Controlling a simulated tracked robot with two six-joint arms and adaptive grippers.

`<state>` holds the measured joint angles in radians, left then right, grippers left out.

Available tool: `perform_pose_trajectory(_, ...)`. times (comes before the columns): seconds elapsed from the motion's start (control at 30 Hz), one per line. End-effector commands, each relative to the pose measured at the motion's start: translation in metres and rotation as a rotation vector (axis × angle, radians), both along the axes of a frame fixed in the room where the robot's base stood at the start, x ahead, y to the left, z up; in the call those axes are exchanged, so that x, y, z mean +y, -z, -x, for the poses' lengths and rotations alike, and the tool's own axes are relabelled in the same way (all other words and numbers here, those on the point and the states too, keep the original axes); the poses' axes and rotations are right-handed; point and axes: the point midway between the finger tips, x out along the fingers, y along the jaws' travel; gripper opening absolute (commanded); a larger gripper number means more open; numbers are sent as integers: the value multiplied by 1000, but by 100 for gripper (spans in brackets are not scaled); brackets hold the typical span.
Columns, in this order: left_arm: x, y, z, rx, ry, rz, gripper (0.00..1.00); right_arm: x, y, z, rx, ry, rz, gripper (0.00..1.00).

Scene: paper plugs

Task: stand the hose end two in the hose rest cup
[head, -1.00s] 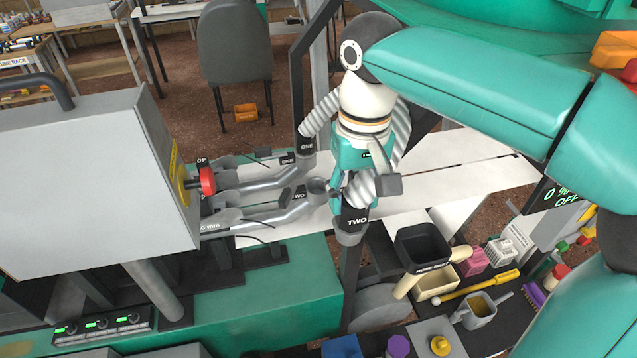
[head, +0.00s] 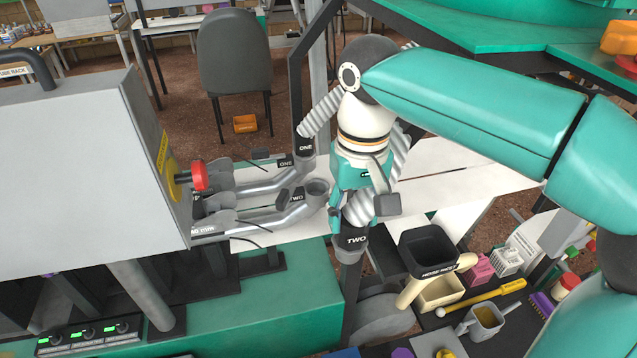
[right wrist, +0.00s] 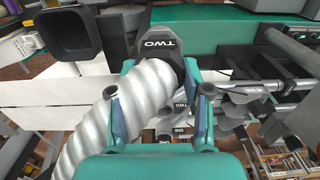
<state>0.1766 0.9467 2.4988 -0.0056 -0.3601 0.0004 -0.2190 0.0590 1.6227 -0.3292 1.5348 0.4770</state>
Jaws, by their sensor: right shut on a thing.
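My right gripper (head: 348,206) is shut on hose end two (head: 354,240), a dark collar marked TWO on a grey ribbed hose. The hose end hangs with its mouth downward. In the right wrist view, hose end two (right wrist: 163,42) sits between the fingers, and the ribbed hose (right wrist: 118,112) runs back beside the gripper. The hose rest cup (head: 428,246), a black square cup with a HOSE REST label, stands to the right of the hose end and apart from it. It also shows in the right wrist view (right wrist: 68,32). My left gripper is not in view.
Pipe stub two (head: 305,203) opens just left of the hose end. Hose end one (head: 305,146) is on its pipe behind. A cream bin (head: 438,292), yellow-handled tool (head: 490,297) and grey can (head: 482,322) lie near the cup. A grey machine stands left.

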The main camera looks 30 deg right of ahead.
Motion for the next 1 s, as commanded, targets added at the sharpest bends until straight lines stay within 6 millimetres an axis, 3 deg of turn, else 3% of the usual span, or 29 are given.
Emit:
perform_pose_trajectory(0.37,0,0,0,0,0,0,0,-13,-1,3,-1,3,-1,4)
perform_pose_trajectory(1.0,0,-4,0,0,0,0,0,-74,0,18,-1,5,0,4)
